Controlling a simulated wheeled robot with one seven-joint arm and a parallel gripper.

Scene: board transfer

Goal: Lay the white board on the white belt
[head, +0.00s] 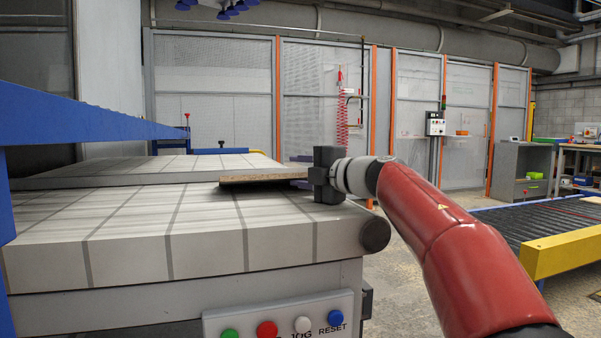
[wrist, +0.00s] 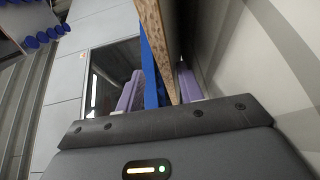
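The board (head: 264,176) is a thin flat panel with a brown chipboard edge, seen nearly edge-on in the head view. It lies level over the right part of the white belt (head: 190,225), which has grey grid lines. A shadow shows under the board, and I cannot tell whether it touches the belt. My gripper (head: 322,175) is at the board's right end. In the wrist view the board's edge (wrist: 158,40) runs between the fingers of my gripper (wrist: 162,88). It lies close to the right finger, and a gap shows beside the left finger. The board's far end is hidden.
A blue rail (head: 90,120) runs along the left above the belt. A panel with coloured buttons (head: 285,316) is on the belt's front. A roller conveyor with a yellow end (head: 560,253) stands at the right. The belt's front and left are clear.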

